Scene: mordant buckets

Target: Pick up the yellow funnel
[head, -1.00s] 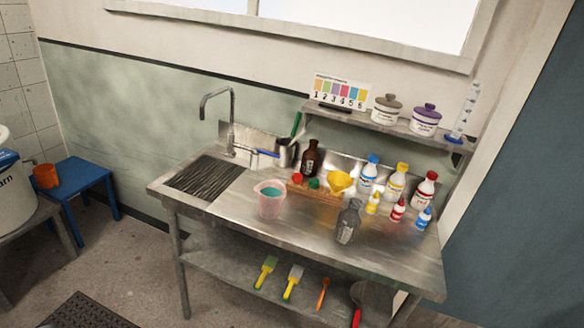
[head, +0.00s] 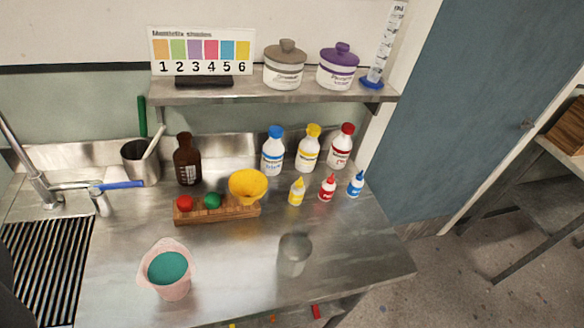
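The yellow funnel (head: 248,186) is upright, wide mouth up, at the right end of a low wooden rack (head: 218,212) on the steel bench. Its lower part is hidden behind or in the rack; I cannot tell which. A red stopper (head: 185,203) and a green stopper (head: 212,201) sit to its left on the rack. My gripper does not show in the head view.
A brown bottle (head: 187,160) and several white bottles stand behind the rack. Small dropper bottles, such as the yellow one (head: 297,191), are to its right. A pink beaker (head: 168,272) and a grey vessel (head: 294,255) stand in front. A shelf (head: 270,96) overhangs the back.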

